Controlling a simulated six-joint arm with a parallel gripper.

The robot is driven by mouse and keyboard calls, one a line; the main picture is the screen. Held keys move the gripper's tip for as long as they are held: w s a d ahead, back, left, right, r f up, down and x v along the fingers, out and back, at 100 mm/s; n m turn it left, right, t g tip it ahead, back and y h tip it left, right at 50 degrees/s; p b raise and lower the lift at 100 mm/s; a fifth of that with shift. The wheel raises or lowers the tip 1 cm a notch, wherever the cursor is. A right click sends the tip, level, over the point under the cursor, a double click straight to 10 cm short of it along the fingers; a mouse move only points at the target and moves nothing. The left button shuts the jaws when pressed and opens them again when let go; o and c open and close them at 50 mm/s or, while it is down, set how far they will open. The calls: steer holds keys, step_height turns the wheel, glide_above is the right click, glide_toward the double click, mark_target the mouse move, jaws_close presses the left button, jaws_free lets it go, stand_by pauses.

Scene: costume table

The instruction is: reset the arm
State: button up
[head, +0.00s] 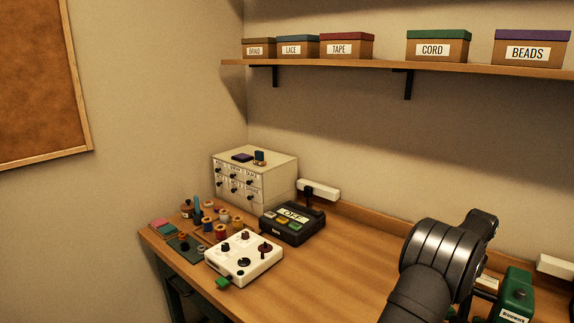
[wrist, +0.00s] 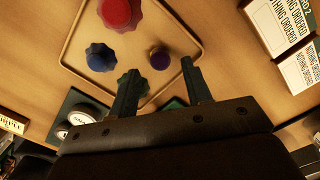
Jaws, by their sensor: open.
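My gripper (wrist: 160,68) shows in the wrist view with its two dark fingers apart and nothing between them. It hangs over a shallow wooden tray (wrist: 72,48).
The head view shows a white knobbed box (head: 243,258), a black device (head: 293,223), a drawer cabinet (head: 270,180) and a green box (head: 515,293). The middle tabletop (head: 345,275) is clear.

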steer(key=shift+r, duration=0.65)
steer(key=shift+f, duration=0.1)
